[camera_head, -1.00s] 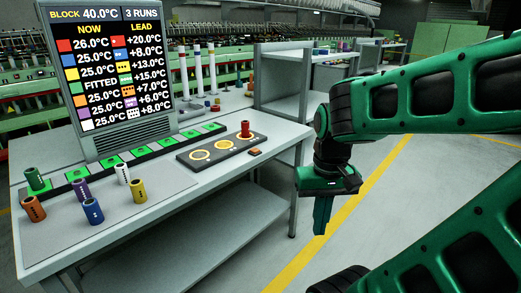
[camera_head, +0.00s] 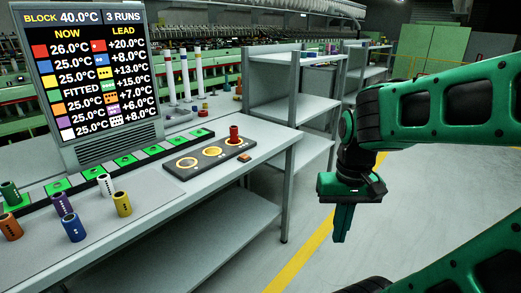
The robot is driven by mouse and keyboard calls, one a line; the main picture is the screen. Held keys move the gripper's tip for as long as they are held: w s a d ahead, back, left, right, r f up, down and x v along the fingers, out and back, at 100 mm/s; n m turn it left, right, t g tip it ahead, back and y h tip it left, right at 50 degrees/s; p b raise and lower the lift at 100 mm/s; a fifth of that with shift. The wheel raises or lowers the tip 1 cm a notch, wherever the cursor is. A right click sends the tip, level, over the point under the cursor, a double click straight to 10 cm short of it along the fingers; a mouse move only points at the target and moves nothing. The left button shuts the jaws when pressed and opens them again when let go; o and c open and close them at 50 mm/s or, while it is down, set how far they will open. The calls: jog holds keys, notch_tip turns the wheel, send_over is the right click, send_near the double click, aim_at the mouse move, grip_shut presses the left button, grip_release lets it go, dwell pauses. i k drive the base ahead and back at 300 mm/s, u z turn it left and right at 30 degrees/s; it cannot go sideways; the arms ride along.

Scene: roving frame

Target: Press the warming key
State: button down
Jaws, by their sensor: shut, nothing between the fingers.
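A small orange key (camera_head: 244,158), which looks like the warming key, sits on the table in front of a dark block (camera_head: 205,162) with ringed wells. A red bobbin (camera_head: 234,134) stands upright in the block's right well; the other two wells look empty. The display (camera_head: 97,75) reads block 40.0°C and 3 runs, with red at 26.0°C, green "fitted" and the other rows at 25.0°C. My gripper (camera_head: 341,238) points down with its fingers shut and empty. It hangs over the floor, right of the table and well apart from the key.
Several bobbins, including blue (camera_head: 74,228), yellow (camera_head: 123,203) and white (camera_head: 105,185), stand on the table's front left. A row of green-topped pads (camera_head: 125,160) runs behind them. Grey shelves (camera_head: 300,105) stand behind the table. The floor right of the table (camera_head: 292,200) is clear.

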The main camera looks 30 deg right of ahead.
aim_at(244, 156)
jog(key=z, duration=0.05)
jog(key=i, duration=1)
